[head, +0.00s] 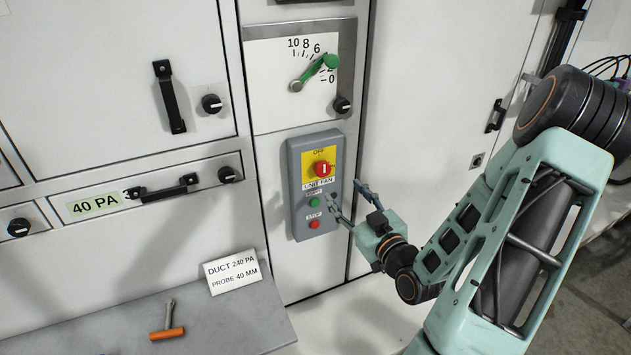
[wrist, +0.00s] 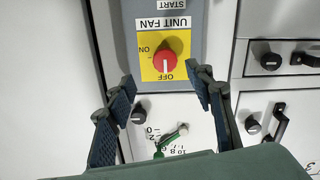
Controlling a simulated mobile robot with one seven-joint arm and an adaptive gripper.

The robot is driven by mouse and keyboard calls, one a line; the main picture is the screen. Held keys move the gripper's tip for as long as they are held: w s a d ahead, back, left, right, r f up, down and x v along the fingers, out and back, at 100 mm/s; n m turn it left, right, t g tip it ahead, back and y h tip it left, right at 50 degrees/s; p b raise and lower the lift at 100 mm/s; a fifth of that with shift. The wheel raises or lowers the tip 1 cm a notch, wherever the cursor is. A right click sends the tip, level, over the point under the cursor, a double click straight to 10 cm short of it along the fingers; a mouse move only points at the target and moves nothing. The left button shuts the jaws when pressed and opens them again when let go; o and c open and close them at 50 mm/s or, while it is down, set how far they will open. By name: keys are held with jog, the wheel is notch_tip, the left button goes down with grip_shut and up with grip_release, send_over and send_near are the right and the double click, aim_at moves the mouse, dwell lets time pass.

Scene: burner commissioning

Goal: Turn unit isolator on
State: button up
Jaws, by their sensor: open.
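The unit isolator is a red rotary knob (head: 322,169) on a yellow plate, at the top of a grey control box (head: 297,190) labelled UNIT FAN. In the wrist view, which is upside down, the red knob (wrist: 164,61) has its white mark in line with OFF; ON is printed to one side. My gripper (head: 346,194) is open and empty, in front of the box's lower right side in the head view. In the wrist view my gripper's fingers (wrist: 164,82) are spread on either side of the yellow plate, apart from the knob. Their distance from the panel is hard to tell.
Green START (head: 314,202) and red STOP (head: 314,224) buttons sit below the knob. A dial with a green pointer (head: 316,73) is above the box. A shelf (head: 215,318) at lower left holds a sign (head: 233,272) and an orange-handled tool (head: 167,333).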

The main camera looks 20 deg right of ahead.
aim_at(324, 171)
jog(key=w+b, duration=0.6)
jog(key=w, duration=0.1)
jog(key=w+a+b, duration=0.1)
jog(key=w+b, duration=0.2)
jog(key=shift+w+r, duration=0.15)
jog(key=shift+w, duration=0.15)
dwell(0.4)
jog(key=c, duration=1.2)
jog(key=shift+o, duration=0.2)
